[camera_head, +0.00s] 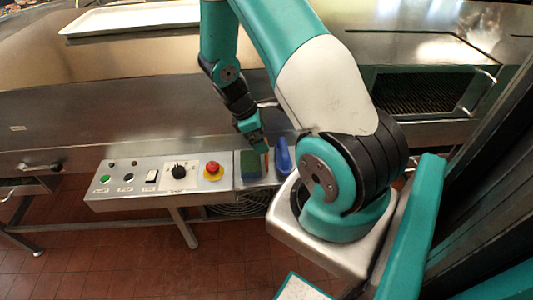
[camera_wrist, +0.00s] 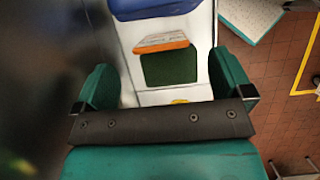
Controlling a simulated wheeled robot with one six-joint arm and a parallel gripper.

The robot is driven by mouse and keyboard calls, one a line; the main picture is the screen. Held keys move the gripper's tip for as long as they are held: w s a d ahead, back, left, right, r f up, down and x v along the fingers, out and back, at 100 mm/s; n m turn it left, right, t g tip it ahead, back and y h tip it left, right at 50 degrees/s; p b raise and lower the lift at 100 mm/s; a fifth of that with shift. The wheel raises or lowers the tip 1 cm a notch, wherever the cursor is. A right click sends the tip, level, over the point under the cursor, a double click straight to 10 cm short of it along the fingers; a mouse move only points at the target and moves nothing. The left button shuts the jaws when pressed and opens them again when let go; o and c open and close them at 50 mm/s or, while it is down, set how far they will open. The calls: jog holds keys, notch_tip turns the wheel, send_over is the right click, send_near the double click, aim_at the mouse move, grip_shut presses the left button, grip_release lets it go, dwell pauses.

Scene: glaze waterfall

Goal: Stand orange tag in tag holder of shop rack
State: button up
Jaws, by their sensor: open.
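My gripper (camera_wrist: 163,68) is open, its two green fingers wide apart, with nothing held between them. An orange-edged piece with a pale speckled face (camera_wrist: 162,43), which looks like the orange tag, shows ahead of the fingers in the wrist view. It is next to a dark green piece (camera_wrist: 168,67), and I cannot tell whether they touch. In the head view my gripper (camera_head: 250,132) hangs low over the right end of the control ledge, above the green piece (camera_head: 250,164). I cannot make out the shop rack or its tag holder.
A blue object (camera_head: 283,156) stands right of the green piece; blue also shows at the top of the wrist view (camera_wrist: 150,8). A yellow bit (camera_wrist: 180,101) peeks out near the palm. A red button (camera_head: 212,168) and knobs sit to the left on the control panel (camera_head: 150,190).

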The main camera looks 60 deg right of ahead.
jog(key=shift+p+x, duration=0.9)
jog(key=shift+x, duration=1.8)
jog(key=shift+a, duration=0.1)
jog(key=shift+c, duration=0.2)
jog(key=c, duration=1)
jog(key=shift+w+r, duration=0.1)
notch_tip(320, 180, up, 20)
jog(key=b, duration=0.2)
jog(key=w+a+f+m+y, duration=0.1)
jog(key=w+a+f+m, duration=0.1)
jog(key=a+f, duration=0.4)
jog(key=w+a+f+m+y, duration=0.1)
jog(key=w+a+f+m, duration=0.2)
jog(key=a+f, duration=0.3)
jog(key=w+a+f+m+g+y, duration=0.1)
jog(key=w+a+f+m, duration=0.2)
jog(key=a+f, duration=0.3)
jog(key=shift+w+a+f, duration=0.1)
jog(key=shift+a, duration=1.2)
